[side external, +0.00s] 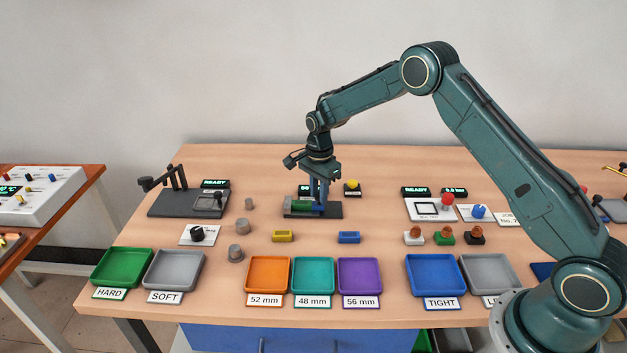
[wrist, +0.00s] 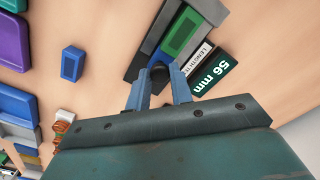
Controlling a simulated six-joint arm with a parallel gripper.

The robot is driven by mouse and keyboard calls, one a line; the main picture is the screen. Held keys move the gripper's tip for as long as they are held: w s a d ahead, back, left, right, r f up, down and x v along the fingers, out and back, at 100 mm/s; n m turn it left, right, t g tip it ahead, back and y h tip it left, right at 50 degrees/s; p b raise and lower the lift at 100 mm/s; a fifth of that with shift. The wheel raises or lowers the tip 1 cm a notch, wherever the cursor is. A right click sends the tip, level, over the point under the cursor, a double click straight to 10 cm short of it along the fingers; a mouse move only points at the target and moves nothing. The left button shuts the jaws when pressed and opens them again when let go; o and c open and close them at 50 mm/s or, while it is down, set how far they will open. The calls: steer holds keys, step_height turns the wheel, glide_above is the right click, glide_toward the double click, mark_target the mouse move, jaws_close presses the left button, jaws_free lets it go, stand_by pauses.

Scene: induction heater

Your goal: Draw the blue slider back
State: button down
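The blue slider (side external: 318,208) sits on the dark length gauge (side external: 336,211) near the middle of the table in the side external view. A green block (side external: 300,204) lies in the gauge right against the slider. The block also shows in the wrist view (wrist: 181,34). My gripper (wrist: 160,72) points down over the slider, its two blue-grey fingers on either side of a small dark knob. The fingertips look close to the knob, but I cannot tell whether they press on it. The gauge's display (wrist: 212,75) reads 56 mm.
Yellow (side external: 283,236) and blue (side external: 348,237) blocks lie in front of the gauge. Orange (side external: 267,273), teal (side external: 314,274) and purple (side external: 359,274) trays stand nearer the front edge. A small stand with a yellow button (side external: 352,185) is right behind the gauge.

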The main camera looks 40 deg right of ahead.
mark_target(330, 208)
steer(key=shift+s+d, duration=1)
steer(key=shift+d, duration=0.05)
steer(key=c, duration=1.2)
jaws_free()
steer(key=shift+c, duration=0.2)
steer(key=shift+r, duration=0.1)
steer(key=shift+r, duration=0.85)
step_height(330, 208, up, 12)
